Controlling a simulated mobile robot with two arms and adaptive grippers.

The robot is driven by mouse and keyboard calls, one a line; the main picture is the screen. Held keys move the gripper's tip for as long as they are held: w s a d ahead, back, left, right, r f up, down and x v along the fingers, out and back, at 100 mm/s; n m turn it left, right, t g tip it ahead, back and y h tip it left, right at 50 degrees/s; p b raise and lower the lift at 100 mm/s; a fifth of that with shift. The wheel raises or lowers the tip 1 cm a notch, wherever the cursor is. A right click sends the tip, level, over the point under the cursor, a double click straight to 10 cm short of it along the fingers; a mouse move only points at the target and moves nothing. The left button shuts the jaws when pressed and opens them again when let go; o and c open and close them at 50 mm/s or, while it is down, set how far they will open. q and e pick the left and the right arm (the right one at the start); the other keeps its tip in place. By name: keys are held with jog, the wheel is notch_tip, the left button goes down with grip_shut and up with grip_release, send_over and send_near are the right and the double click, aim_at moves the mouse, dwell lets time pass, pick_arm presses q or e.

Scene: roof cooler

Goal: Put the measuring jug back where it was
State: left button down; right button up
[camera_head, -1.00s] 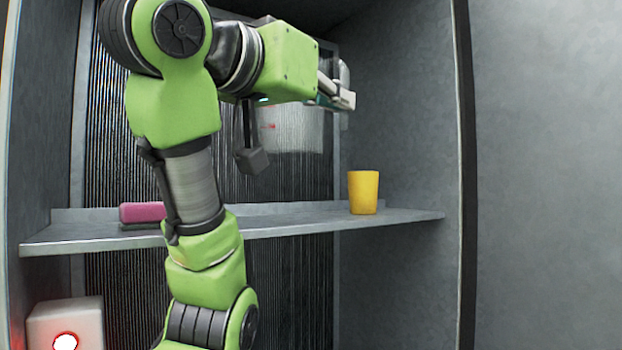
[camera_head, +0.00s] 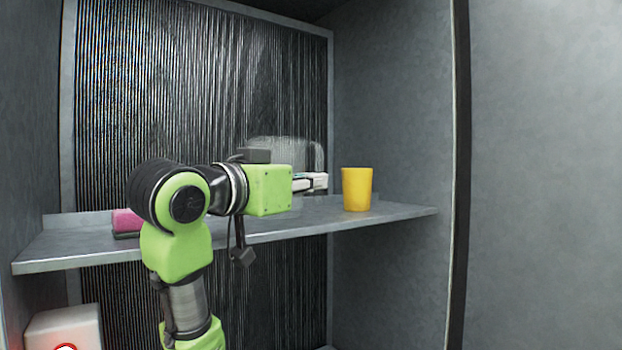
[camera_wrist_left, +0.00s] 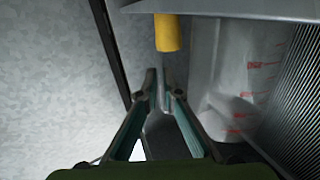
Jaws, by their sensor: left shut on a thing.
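The measuring jug (camera_head: 276,151) is clear and looks upright in the head view, above or at the shelf (camera_head: 400,212). Its lower part is hidden behind my left arm, so I cannot tell whether it touches the shelf. In the left wrist view the jug (camera_wrist_left: 232,75) fills the right side, with red scale marks. My left gripper (camera_head: 318,181) is shut on the jug, at its handle side; the grip itself is hard to see. Its fingers also show in the left wrist view (camera_wrist_left: 159,80). My right gripper is out of view.
A yellow cup (camera_head: 357,189) stands on the shelf just right of my left gripper. A pink object (camera_head: 126,221) lies at the shelf's left. A white box (camera_head: 64,332) is below left. Side walls and a ribbed back panel (camera_head: 200,90) enclose the shelf.

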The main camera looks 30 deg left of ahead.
pick_arm(q)
jog(key=shift+f, duration=0.3)
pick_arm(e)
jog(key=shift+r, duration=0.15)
pick_arm(q)
jog(key=shift+d+f, duration=0.1)
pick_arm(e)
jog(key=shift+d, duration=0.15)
pick_arm(q)
jog(key=c, duration=2.2)
grip_release()
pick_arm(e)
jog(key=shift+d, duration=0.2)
